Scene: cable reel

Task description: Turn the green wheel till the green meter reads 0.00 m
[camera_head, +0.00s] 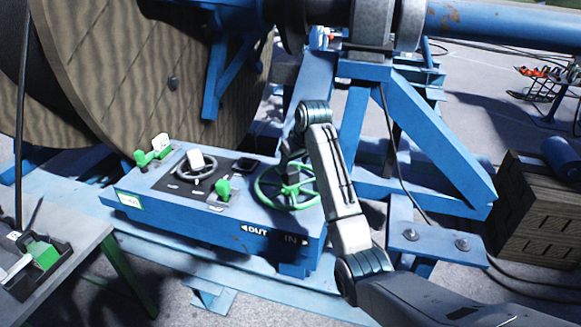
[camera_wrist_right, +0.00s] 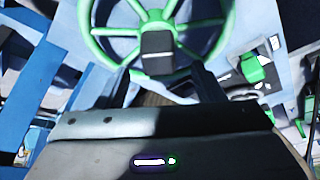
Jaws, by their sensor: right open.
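The green wheel (camera_head: 289,189) lies on the right end of a blue console, beside the "OUT" and "IN" markings. My right gripper (camera_head: 292,150) is over the far side of the wheel. In the wrist view the open gripper (camera_wrist_right: 160,78) has its fingers on either side of the knob's near end; contact cannot be told. A small green-framed white plate (camera_head: 129,200) on the console front may be the meter; its figures are unreadable. My left gripper is out of view.
The console (camera_head: 190,225) also carries a grey wheel (camera_head: 196,176) and green levers (camera_head: 222,188). A large wooden reel (camera_head: 140,65) stands behind. A blue stand (camera_head: 440,170) and wooden crate (camera_head: 535,215) are right; a grey bench (camera_head: 75,245) is left.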

